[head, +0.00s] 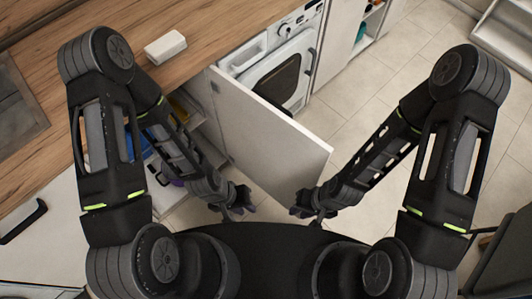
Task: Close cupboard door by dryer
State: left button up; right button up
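The white cupboard door (262,135) stands wide open in the head view, swung out from the counter beside the dryer (278,75). The cupboard's shelves (196,112) show to the left of the door, partly hidden by my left arm. My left gripper (243,208) is low, on the near left side of the door. My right gripper (306,213) is close to the door's near lower edge. Both are small and dark here, and I cannot tell whether their fingers are open or whether either touches the door.
A wooden counter (110,40) with a white block-shaped item (165,47) on it runs along the left. Another cabinet with a black handle (22,222) is at the lower left. An open shelf unit (366,28) is beyond the dryer.

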aim_at(262, 140)
jog(key=i+l+u, duration=0.1)
jog(key=l+u, duration=0.65)
jog(key=l, duration=0.25)
jog(key=l+u, duration=0.4)
jog(key=l, duration=0.15)
jog(key=k+l+u, duration=0.1)
jog(key=l+u, duration=0.65)
jog(key=l, duration=0.2)
jog(key=k+l+u, duration=0.1)
jog(key=l+u, duration=0.25)
jog(key=l, duration=0.2)
jog(key=k+l+u, duration=0.15)
jog(key=l+u, duration=0.2)
jog(key=l, duration=0.2)
